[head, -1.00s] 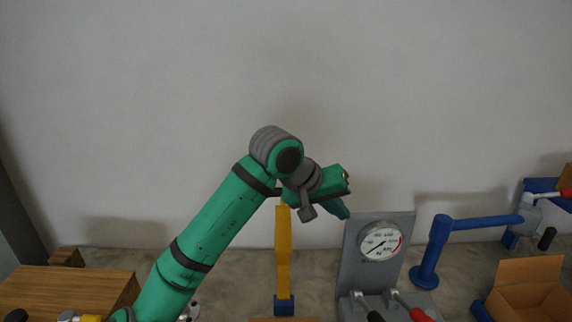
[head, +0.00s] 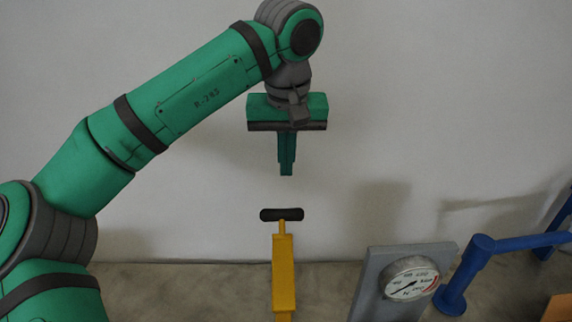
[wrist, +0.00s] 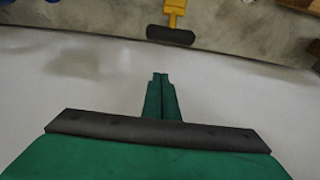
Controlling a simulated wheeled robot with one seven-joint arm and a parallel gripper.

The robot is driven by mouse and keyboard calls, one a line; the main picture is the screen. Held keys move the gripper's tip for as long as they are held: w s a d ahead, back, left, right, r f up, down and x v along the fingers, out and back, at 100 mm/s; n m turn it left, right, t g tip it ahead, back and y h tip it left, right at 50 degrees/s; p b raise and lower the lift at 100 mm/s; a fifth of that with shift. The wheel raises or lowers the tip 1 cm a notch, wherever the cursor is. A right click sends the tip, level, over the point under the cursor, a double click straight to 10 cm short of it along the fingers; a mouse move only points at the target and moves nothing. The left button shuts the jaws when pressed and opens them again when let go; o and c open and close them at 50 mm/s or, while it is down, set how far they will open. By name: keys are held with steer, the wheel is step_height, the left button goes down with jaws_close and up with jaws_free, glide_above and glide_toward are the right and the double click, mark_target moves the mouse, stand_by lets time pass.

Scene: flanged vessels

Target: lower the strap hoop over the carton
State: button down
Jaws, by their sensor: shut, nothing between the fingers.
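My gripper (head: 286,170) is shut and empty, pointing straight down in the head view. Its closed fingertips also show in the wrist view (wrist: 160,77). A black crossbar handle (head: 282,214) on a yellow upright (head: 284,270) stands below the fingertips, with a clear gap between in the head view. The same handle shows beyond the fingers in the wrist view (wrist: 171,36). Only an orange-brown corner, likely the open carton (head: 557,309), shows at the lower right edge. I cannot make out a strap hoop; the lower end of the yellow upright is cut off.
A grey panel with a round dial gauge (head: 409,279) stands right of the yellow upright. A blue post with a side arm (head: 467,272) stands further right. A pale wall (head: 400,80) is behind. The air around my gripper is clear.

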steer(key=x, duration=0.8)
steer(key=s, duration=0.4)
steer(key=shift+r, duration=0.25)
steer(key=shift+s, duration=0.1)
